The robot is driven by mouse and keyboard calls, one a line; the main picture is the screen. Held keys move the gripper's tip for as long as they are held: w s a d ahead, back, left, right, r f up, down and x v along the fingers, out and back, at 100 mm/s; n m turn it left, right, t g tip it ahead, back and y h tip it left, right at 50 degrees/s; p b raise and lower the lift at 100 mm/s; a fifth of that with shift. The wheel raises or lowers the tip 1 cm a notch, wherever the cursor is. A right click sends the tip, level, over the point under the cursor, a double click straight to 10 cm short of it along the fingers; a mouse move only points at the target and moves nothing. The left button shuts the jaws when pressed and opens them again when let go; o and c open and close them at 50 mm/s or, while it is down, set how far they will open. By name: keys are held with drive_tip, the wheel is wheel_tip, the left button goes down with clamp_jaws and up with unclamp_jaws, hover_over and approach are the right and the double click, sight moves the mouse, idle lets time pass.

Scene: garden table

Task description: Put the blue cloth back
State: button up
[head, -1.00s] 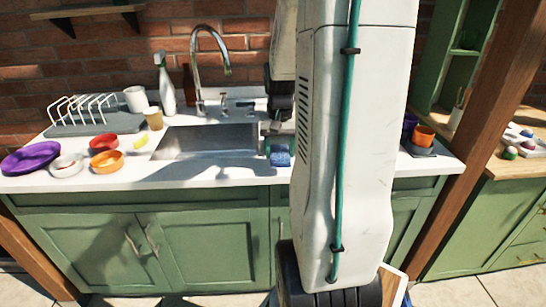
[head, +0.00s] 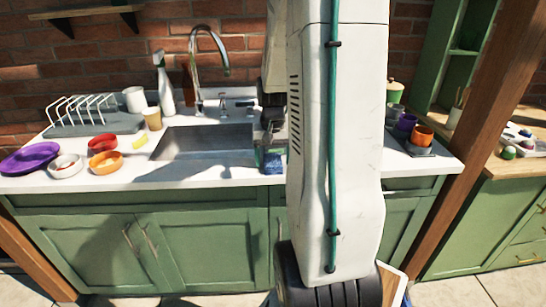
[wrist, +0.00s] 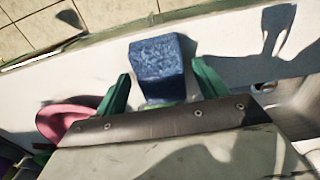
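The blue cloth (head: 273,164) is at the counter's front edge, right of the sink's front corner, in the head view. In the wrist view the cloth (wrist: 160,62) looks like a folded block, with a strip of green at its near end. My gripper (wrist: 161,70) has its two green fingers spread, one on each side of the cloth's near part, with a visible gap on both sides. In the head view my gripper (head: 268,150) is just above the cloth, and my arm hides part of the counter. I cannot tell whether the cloth lies flat on the counter.
The sink (head: 205,140) lies left of my gripper, with the tap (head: 194,65) behind. A purple plate (head: 30,158), an orange bowl (head: 105,161) and a red bowl (head: 101,142) stand farther left. Cups on a tray (head: 418,149) stand right of my arm.

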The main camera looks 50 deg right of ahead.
sight(273, 160)
wheel_tip(273, 160, up, 12)
drive_tip(key=s+a+r+n, duration=0.1)
drive_tip(key=a+r+n, duration=0.1)
drive_tip(key=a, duration=0.6)
drive_tip(key=a+r+n, duration=0.2)
drive_tip(key=a+r, duration=0.1)
drive_tip(key=a, duration=0.5)
drive_tip(key=s+a+f+n+t, duration=0.1)
drive_tip(key=s+a+n, duration=0.5)
drive_tip(key=s+a, duration=0.5)
drive_tip(key=a, duration=0.3)
drive_tip(key=shift+s+a, duration=0.2)
drive_tip(key=shift+s, duration=0.1)
